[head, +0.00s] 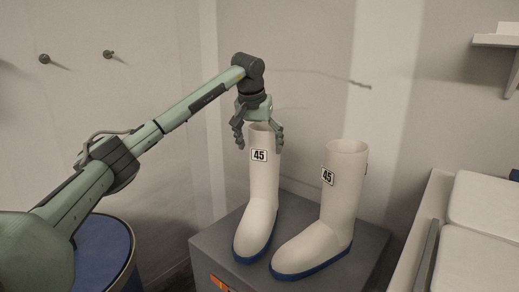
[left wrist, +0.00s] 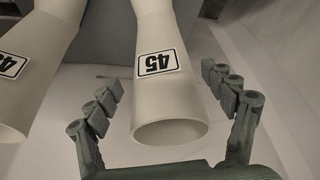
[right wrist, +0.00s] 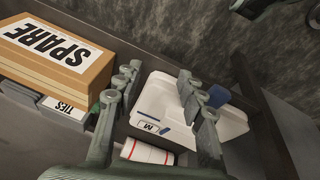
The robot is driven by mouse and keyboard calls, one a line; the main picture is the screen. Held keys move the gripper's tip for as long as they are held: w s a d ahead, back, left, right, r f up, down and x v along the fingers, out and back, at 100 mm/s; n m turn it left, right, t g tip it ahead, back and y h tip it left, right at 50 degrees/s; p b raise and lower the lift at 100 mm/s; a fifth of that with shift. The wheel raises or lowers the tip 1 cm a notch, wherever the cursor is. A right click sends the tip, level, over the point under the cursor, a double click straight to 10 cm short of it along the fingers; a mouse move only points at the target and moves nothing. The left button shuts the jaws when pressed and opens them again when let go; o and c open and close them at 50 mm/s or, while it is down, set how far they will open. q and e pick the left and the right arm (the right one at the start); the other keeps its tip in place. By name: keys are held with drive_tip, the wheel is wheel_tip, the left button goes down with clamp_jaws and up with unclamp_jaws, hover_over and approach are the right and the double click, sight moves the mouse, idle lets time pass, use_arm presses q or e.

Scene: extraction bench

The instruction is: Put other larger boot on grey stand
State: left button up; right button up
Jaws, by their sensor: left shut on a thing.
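Two tall white boots with blue soles, each labelled 45, stand upright on the grey stand (head: 205,245) in the head view. My left gripper (head: 259,138) points down at the top of the left boot (head: 262,195), with its fingers on either side of the shaft, shut on it. In the left wrist view this boot (left wrist: 168,100) is between the fingers, its open rim towards the camera. The other boot (head: 338,205) stands just to the right, apart from the gripper; part of it shows in the left wrist view (left wrist: 40,45). My right gripper (right wrist: 158,85) is open and empty.
A blue-topped drum (head: 105,250) is left of the stand. A pale padded bench (head: 480,240) is at the right. In the right wrist view are a SPARE box (right wrist: 50,60), a white M-labelled package (right wrist: 165,108) and a red-striped white roll (right wrist: 147,152).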

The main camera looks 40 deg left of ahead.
use_arm(q)
drive_tip(key=shift+f, duration=0.4)
use_arm(e)
drive_tip(key=shift+r, duration=0.35)
use_arm(q)
drive_tip(key=o, duration=1.5)
drive_tip(key=shift+f, duration=0.25)
drive_tip(key=o, duration=0.3)
use_arm(e)
drive_tip(key=shift+f, duration=0.2)
drive_tip(key=shift+s+f, duration=0.1)
drive_tip(key=shift+s, duration=0.05)
use_arm(q)
drive_tip(key=shift+r, duration=0.2)
